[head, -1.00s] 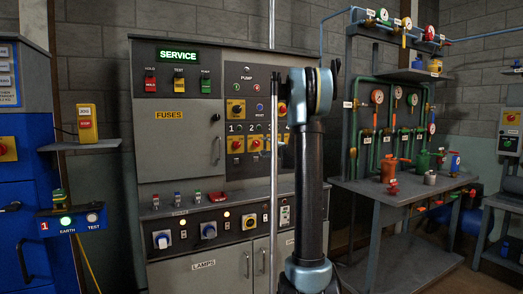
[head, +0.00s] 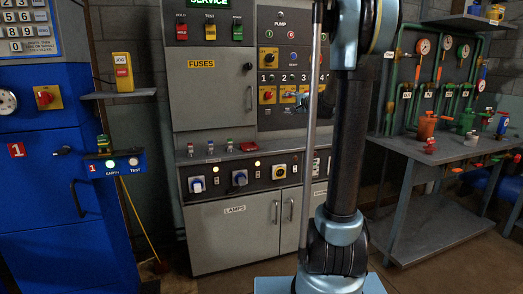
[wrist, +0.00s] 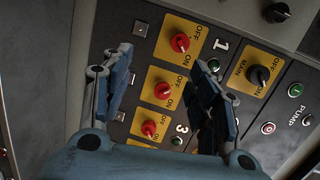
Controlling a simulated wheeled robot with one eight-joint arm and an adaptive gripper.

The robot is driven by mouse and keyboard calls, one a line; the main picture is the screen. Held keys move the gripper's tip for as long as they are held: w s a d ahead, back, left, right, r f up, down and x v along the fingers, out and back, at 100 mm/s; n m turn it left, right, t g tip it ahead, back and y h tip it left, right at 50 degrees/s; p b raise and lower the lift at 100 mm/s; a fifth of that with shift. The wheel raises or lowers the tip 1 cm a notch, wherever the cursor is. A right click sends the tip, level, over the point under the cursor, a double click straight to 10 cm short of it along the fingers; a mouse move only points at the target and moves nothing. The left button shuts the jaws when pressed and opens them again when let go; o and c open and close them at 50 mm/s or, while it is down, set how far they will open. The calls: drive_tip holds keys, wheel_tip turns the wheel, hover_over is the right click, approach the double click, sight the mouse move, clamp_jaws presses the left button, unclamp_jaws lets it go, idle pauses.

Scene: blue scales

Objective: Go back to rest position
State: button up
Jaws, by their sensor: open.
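My gripper (wrist: 162,92) is open and empty in the wrist view, its two dark jointed fingers spread apart. Behind them is a grey panel with three red rotary knobs on yellow plates: an upper one (wrist: 180,43), a middle one (wrist: 162,91) and a lower one (wrist: 149,129). A black main knob (wrist: 259,76) is to the right of the fingers. No contact with any knob is clear.
A blue cabinet (head: 62,190) stands at the left, beside a small shelf with a yellow box (head: 122,72). A workbench (head: 455,150) with red and green vessels and gauges stands at the right. Some bare floor shows before the lamps cabinet (head: 237,235).

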drive_tip(key=s+a+f+n+g, duration=0.2)
drive_tip(key=s+f+n, duration=0.15)
drive_tip(key=s, duration=0.55)
drive_tip(key=s+a+f+n+g+h, duration=0.1)
drive_tip(key=s+a+f+n+g, duration=0.15)
drive_tip(key=s+f, duration=0.4)
drive_tip(key=s+a+f+n+g, duration=0.2)
drive_tip(key=s, duration=0.9)
drive_tip(key=s+d+f+n+g+h, duration=0.2)
drive_tip(key=s+f, duration=0.6)
drive_tip(key=s, duration=0.4)
drive_tip(key=s+d+f+n+g+h, duration=0.2)
drive_tip(key=s+d+f, duration=0.5)
drive_tip(key=s, duration=0.6)
wheel_tip(320, 180, down, 2)
drive_tip(key=shift+s+d+f+g+h, duration=0.2)
drive_tip(key=shift+g+h, duration=0.65)
drive_tip(key=shift+h, duration=0.35)
drive_tip(key=shift+w+f, duration=0.15)
drive_tip(key=shift+w, duration=0.3)
